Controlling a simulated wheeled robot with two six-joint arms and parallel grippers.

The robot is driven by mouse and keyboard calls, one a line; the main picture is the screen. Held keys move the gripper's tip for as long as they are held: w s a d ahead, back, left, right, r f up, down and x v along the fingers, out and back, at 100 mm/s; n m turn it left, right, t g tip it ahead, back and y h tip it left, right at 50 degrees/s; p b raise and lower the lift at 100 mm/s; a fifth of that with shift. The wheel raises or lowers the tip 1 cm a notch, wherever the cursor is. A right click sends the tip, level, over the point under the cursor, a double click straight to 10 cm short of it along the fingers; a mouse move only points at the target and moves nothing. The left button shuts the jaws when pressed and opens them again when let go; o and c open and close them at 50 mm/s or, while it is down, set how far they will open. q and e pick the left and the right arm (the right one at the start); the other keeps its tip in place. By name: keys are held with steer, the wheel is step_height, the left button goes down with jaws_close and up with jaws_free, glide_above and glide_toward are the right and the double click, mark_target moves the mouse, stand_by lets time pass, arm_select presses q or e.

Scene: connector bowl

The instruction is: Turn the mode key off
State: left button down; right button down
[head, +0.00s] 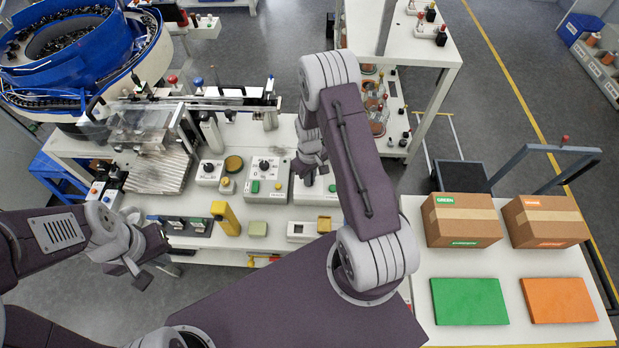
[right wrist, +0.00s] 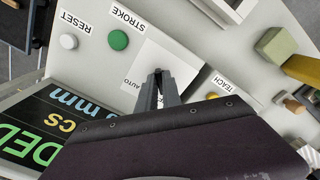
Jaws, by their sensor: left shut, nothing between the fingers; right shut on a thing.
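My right gripper (head: 311,172) reaches down to a light control box on the workbench. In the right wrist view its fingers (right wrist: 158,82) are closed at a white plate (right wrist: 139,66) marked AUTO. The mode key itself is hidden between and behind the fingers, so its angle cannot be told. Near the plate are a green STROKE button (right wrist: 118,40), a white RESET button (right wrist: 69,41) and a yellow button (right wrist: 212,96) by the TEACH label. My left gripper (head: 139,277) is shut and empty, in front of the bench at the left.
A blue bowl feeder (head: 75,40) stands at the back left. Other control boxes with knobs (head: 264,167) and a yellow block (head: 226,217) are on the bench. A dark display (right wrist: 50,118) lies beside the buttons. Two cardboard boxes (head: 459,222) stand on the right table.

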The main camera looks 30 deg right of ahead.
stand_by(0.4)
steer(key=c, duration=1.5)
jaws_free()
steer(key=shift+r, duration=0.1)
step_height(320, 180, up, 9)
steer(key=shift+f+b, duration=0.1)
steer(key=shift+b, duration=0.55)
